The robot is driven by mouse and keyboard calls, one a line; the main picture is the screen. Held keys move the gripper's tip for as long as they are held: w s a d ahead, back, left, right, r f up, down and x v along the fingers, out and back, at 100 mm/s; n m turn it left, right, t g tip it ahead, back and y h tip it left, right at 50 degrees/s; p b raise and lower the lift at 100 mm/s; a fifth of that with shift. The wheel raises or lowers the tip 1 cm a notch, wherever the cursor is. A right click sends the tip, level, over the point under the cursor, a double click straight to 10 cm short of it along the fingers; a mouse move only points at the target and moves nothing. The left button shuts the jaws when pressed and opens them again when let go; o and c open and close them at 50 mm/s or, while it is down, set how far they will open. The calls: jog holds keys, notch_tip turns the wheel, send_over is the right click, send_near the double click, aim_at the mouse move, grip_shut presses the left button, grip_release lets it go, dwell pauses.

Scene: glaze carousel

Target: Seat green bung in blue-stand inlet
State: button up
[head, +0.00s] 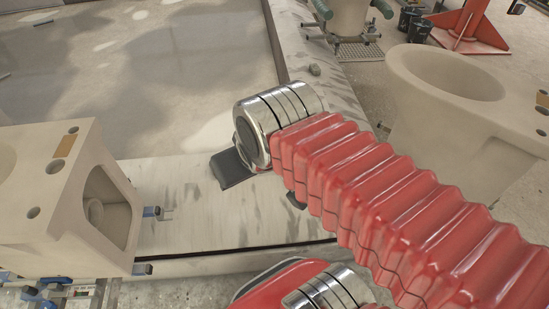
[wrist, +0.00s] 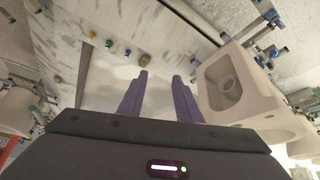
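My gripper (wrist: 160,78) shows in the wrist view with its two purple fingers apart and nothing between them. Its fingers are hidden in the head view. A small green piece (wrist: 110,43), perhaps the green bung, is on the pale slab beyond the fingertips, to their left; it is too small to be sure. A beige ceramic ware (head: 60,195) sits on a stand with blue clamps (head: 150,211) at the left of the head view. Its top has round holes; I cannot tell which is the inlet. The ware (wrist: 235,82) is right of the fingers in the wrist view.
A blue piece (wrist: 92,35) and a tan block (wrist: 145,58) lie near the green piece. Another beige bowl (head: 450,110) stands at the right, and a further ware on a green-padded stand (head: 350,20) is at the back. The pale slab (head: 195,215) has free room.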

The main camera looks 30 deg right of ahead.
jog(key=shift+o, duration=0.5)
jog(key=shift+o, duration=0.9)
jog(key=shift+w, duration=0.1)
jog(key=shift+o, duration=0.4)
jog(key=shift+w+r, duration=0.1)
jog(key=shift+w, duration=0.15)
jog(key=w+d+f+m, duration=0.25)
jog(key=w+m, duration=0.25)
jog(key=w, duration=0.3)
jog(key=w+d+f+m, duration=0.1)
jog(key=w+d+m, duration=0.35)
jog(key=w, duration=0.45)
jog(key=w+d+f+m, duration=0.1)
jog(key=w+d+m, duration=0.2)
jog(key=w+m, duration=0.4)
jog(key=w+d+f+m, duration=0.8)
jog(key=w+d+f, duration=0.2)
jog(key=w+f, duration=0.3)
jog(key=d+f+m, duration=0.4)
jog(key=d+f, duration=0.1)
jog(key=f, duration=0.5)
jog(key=w+d+f+m, duration=0.1)
jog(key=d+f+m, duration=0.4)
jog(key=f, duration=0.5)
jog(key=d+f+m+g+h, duration=0.1)
jog(key=d+f+m, duration=0.4)
jog(key=f, duration=0.4)
jog(key=shift+w+d+f, duration=0.15)
jog(key=shift+w+f, duration=0.25)
